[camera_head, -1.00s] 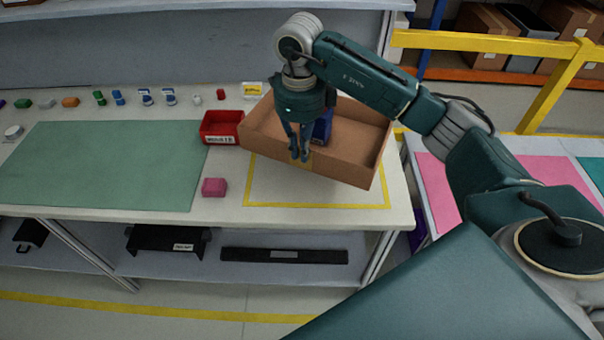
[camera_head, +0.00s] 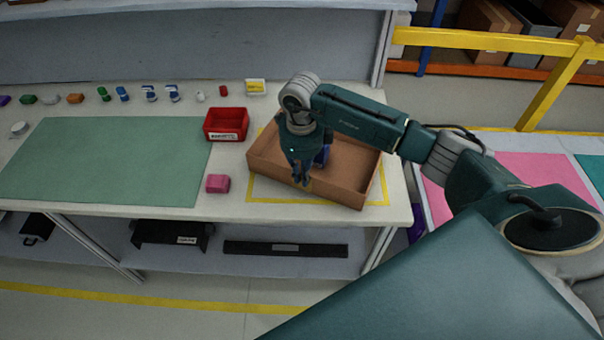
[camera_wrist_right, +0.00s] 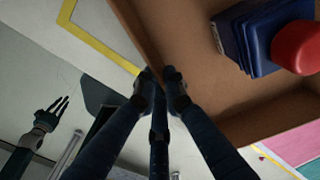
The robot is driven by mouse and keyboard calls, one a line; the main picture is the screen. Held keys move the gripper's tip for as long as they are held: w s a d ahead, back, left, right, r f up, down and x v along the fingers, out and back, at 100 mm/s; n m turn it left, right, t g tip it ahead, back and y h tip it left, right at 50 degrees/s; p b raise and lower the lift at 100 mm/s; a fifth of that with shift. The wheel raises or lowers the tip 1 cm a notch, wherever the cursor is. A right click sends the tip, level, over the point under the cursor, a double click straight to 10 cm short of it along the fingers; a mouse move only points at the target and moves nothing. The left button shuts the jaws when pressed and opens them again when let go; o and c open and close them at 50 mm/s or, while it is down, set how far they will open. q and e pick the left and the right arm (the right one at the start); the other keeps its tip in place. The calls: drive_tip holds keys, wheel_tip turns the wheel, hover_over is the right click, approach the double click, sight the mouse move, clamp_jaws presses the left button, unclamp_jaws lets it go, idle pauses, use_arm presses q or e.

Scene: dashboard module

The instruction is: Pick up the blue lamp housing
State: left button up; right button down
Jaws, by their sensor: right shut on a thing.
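The blue lamp housing (camera_wrist_right: 262,38) lies inside the cardboard box, with a red round part (camera_wrist_right: 298,46) over it in the right wrist view. In the head view the blue housing (camera_head: 322,156) is partly hidden behind my right gripper (camera_head: 302,182). The right gripper's fingers (camera_wrist_right: 161,82) are closed at the front wall of the cardboard box (camera_head: 345,192), not around the housing. My left gripper (camera_wrist_right: 52,116) shows at the left of the right wrist view, fingers spread and empty. It is out of the head view.
The box overlaps the yellow-outlined area (camera_head: 262,198) on the white table. A red bin (camera_head: 226,124) and a pink block (camera_head: 218,183) stand left of it. A green mat (camera_head: 105,160) lies clear farther left, with several small parts along the back.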

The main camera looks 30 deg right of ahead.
drive_tip(key=c, duration=1.8)
unclamp_jaws()
drive_tip(key=shift+c, duration=0.2)
